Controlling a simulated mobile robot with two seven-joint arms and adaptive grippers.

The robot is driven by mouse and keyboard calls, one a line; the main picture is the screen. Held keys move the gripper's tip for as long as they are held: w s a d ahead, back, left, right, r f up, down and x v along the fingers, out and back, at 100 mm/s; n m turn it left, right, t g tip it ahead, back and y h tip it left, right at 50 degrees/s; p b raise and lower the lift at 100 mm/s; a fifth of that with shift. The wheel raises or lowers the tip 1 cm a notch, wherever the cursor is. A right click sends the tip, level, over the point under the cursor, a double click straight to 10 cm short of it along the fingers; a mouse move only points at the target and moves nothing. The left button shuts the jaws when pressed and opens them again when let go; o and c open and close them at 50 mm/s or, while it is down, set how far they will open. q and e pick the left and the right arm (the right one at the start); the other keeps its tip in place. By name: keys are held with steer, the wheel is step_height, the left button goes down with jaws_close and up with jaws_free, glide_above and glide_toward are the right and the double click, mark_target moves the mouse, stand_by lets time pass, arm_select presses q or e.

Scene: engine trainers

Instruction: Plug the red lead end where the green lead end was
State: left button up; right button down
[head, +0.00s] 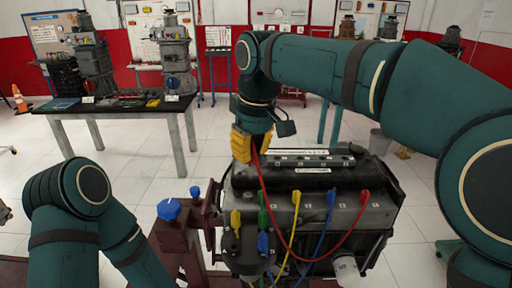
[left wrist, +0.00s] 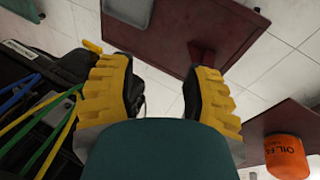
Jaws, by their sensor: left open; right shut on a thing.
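My right gripper (head: 252,146) is shut on the end of the red lead (head: 262,185), above the left part of the engine (head: 315,215). The red lead hangs down and loops up to a red plug (head: 365,196) at the right of the engine's row. A green plug (head: 262,198) shows on the left part, below my right gripper. A yellow plug (head: 235,218) and a blue plug (head: 263,243) stand near it. The end in my right gripper is mostly hidden by the fingers. My left gripper (left wrist: 160,88) is open and empty in the left wrist view.
A yellow plug (head: 296,197) and a blue plug (head: 332,198) stand along the engine's row. A dark red stand with blue knobs (head: 168,209) is left of the engine. A black-topped table (head: 120,104) stands behind. An orange bucket (left wrist: 285,156) shows in the left wrist view.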

steer(key=s+a+b, duration=0.2)
steer(key=s+a, duration=0.1)
steer(key=s, duration=0.5)
steer(key=shift+s+a, duration=0.15)
steer(key=shift+a, duration=0.15)
steer(key=shift+f, duration=0.1)
step_height(320, 180, down, 10)
steer(key=b, duration=0.6)
stand_by(1.2)
steer(key=shift+p, duration=0.7)
stand_by(0.3)
